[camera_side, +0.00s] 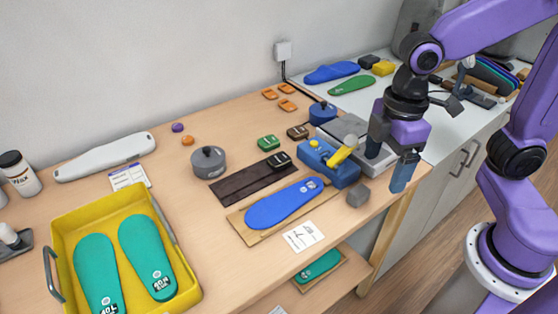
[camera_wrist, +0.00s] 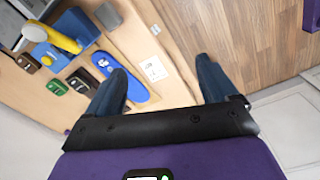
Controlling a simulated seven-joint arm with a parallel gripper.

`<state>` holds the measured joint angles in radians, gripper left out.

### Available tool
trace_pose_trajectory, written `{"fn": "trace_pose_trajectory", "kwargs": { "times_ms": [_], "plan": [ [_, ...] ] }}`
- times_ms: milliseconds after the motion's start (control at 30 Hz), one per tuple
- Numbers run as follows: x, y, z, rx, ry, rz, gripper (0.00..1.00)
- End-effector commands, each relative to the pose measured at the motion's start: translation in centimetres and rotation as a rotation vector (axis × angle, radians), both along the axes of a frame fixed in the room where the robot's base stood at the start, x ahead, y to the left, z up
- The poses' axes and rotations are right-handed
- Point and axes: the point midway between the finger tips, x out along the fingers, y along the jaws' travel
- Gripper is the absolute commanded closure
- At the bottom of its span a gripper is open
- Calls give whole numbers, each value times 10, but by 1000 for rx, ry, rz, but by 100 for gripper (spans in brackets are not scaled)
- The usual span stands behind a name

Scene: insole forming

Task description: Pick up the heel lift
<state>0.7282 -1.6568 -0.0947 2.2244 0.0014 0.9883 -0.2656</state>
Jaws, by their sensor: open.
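I cannot tell for certain which piece is the heel lift. Small labelled pieces lie near the middle of the bench: a green one (camera_side: 268,142), a brown one (camera_side: 298,132) and a black one (camera_side: 279,160) on a dark strip. In the wrist view the green piece (camera_wrist: 57,87) and black piece (camera_wrist: 82,80) show left of my fingers. Several orange pieces (camera_side: 270,93) lie farther back. My gripper (camera_side: 386,172) is open and empty above the bench's front right edge; its two blue fingers (camera_wrist: 160,68) stand wide apart in the wrist view.
A blue device with a yellow handle (camera_side: 345,153) and a grey block (camera_side: 357,195) stand near my gripper. A blue insole (camera_side: 283,204) lies on a board. A yellow tray (camera_side: 190,300) holds two teal insoles. A grey round pot (camera_side: 208,163) stands behind the dark strip.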

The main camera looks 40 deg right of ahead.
Motion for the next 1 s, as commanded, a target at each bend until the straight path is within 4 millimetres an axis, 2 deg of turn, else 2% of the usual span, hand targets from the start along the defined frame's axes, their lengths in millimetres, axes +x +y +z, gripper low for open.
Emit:
{"fn": "trace_pose_trajectory", "kwargs": {
  "times_ms": [33,133,367,500,700,833,1000],
  "plan": [
    [20,10,2,-3,1,15,14],
    [56,25,7,-7,0,52,14],
    [142,47,10,-14,3,139,14],
    [194,51,7,-17,5,191,14],
    [262,44,-2,-21,8,265,14],
    [293,35,-8,-21,10,302,14],
    [312,26,-12,-21,11,330,14]
  ]
}}
